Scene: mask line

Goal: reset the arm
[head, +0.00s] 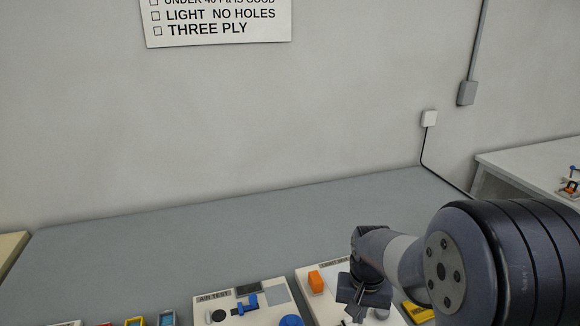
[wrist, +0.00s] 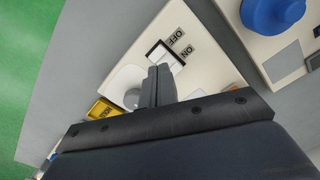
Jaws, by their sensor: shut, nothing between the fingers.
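My arm reaches in from the right side of the head view. My gripper (head: 362,302) is low over a white panel (head: 302,276) with an orange block on it. In the wrist view my gripper's fingers (wrist: 158,86) are together with nothing between them. They point at the panel near a switch (wrist: 168,55) with ON and OFF labels. The fingers hide part of the panel, and I cannot tell whether they touch it.
The AIR TEST panel (head: 205,306) with blue parts stands left of my gripper. An orange block (head: 316,281) is close beside it. A yellow item (head: 418,313) lies to its right. The grey bench (head: 150,250) is clear at the back, up to the wall.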

